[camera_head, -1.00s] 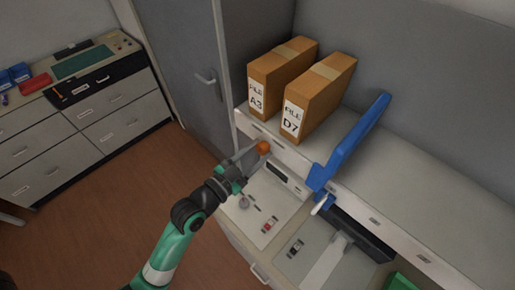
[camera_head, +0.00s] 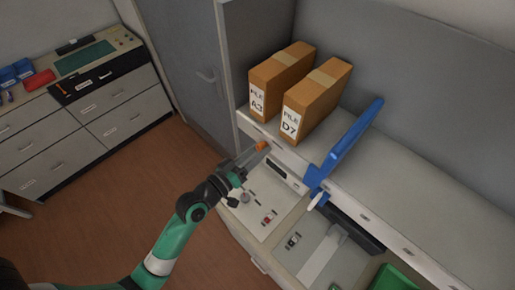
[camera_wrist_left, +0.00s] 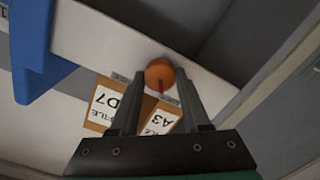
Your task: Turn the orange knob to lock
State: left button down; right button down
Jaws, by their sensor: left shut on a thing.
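The orange knob (camera_head: 262,145) sits on the light front edge of the shelf, below the file boxes. In the left wrist view the knob (camera_wrist_left: 158,72) is a round orange cap between my fingertips, with a thin reddish part (camera_wrist_left: 161,88) below it. My left gripper (camera_head: 255,150) reaches up to it from the lower left and is shut on it. The left wrist view shows one finger on each side of the knob (camera_wrist_left: 159,70). The fingers hide part of its sides. My right gripper is not in view.
Two brown file boxes, A3 (camera_head: 276,78) and D7 (camera_head: 318,100), stand on the shelf above the knob. A blue raised panel (camera_head: 345,145) stands to the right. A white device with a display (camera_head: 283,175) lies below the knob. Floor at lower left is clear.

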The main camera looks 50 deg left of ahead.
pick_arm(q)
jog(key=shift+n+p, duration=0.3)
jog(key=shift+n, duration=0.8)
jog(key=shift+c, duration=1.8)
grip_release()
jog(key=s+b, duration=0.3)
jog(key=s, duration=0.8)
jog(key=shift+s+d+r, duration=0.2)
jog(key=shift+s+d, duration=0.1)
jog(key=shift+d, duration=0.05)
